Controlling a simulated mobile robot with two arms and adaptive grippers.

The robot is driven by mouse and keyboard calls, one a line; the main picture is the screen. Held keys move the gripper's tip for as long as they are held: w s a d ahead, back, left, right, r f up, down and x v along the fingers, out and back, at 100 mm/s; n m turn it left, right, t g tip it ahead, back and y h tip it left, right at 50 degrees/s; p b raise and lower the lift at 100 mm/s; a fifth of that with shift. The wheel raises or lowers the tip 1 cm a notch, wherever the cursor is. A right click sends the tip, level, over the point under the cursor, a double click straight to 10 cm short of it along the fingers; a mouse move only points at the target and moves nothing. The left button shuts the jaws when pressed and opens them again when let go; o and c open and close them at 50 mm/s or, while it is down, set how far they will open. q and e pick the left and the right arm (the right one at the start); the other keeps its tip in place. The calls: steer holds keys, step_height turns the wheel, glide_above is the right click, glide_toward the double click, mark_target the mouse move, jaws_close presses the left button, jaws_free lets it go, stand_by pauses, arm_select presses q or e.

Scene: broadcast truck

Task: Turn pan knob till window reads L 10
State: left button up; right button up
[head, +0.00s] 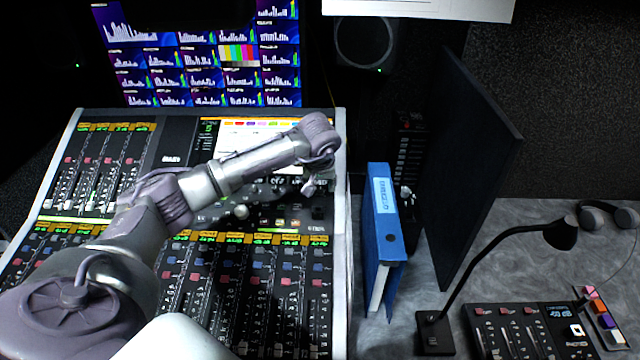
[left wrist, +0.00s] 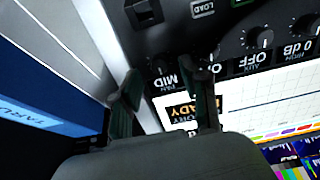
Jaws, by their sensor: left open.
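The mixing console (head: 341,215) stands under my left arm in the head view. My left gripper (head: 318,182) points down over the right end of its knob row, and its tips are small there. In the left wrist view the open left gripper (left wrist: 165,88) has one finger on each side of the window reading MID (left wrist: 178,81), which appears upside down. A small dark knob (left wrist: 160,64), apparently the pan knob, lies just beyond the fingertips, roughly between them. Contact cannot be told. My right gripper is not in view.
More knobs (left wrist: 258,38) with OFF and 0 dB windows continue the row. A blue binder (head: 386,230) stands close right of the console. A dark upright panel (head: 465,165), a desk lamp (head: 500,235) and a smaller control panel (head: 515,325) are further right.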

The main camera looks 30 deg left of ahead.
arm_select(q)
steer(key=shift+w+f, duration=0.15)
steer(key=shift+f, duration=0.3)
steer(key=shift+w+a+f, duration=0.15)
steer(key=shift+a+f, duration=0.05)
steer(key=shift+f, duration=0.3)
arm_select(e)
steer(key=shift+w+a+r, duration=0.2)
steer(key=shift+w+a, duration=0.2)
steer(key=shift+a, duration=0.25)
arm_select(q)
steer(key=shift+r, duration=0.1)
jaws_close()
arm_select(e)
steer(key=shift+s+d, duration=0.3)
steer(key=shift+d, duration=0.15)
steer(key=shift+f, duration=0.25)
